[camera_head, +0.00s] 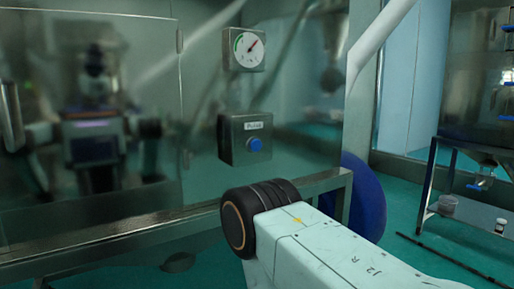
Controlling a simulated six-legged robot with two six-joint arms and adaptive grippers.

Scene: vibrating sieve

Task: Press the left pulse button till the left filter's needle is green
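A round gauge (248,49) in a grey square housing is fixed on the steel panel at upper centre. Its dial is white with a green arc on its left side. Below the gauge is a grey button box (236,140) with a small label that seems to read PULSE. A blue round button (254,145) sits on its front. Nothing touches the button. Only one gauge and one button show. Neither of my grippers is in view; a link of my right arm fills the lower centre.
A shiny panel (100,60) at left mirrors a blurred robot shape. A steel rail (120,238) runs below the panel. A blue round object (363,195) stands behind my arm. A metal rack (430,180) with small containers is at right.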

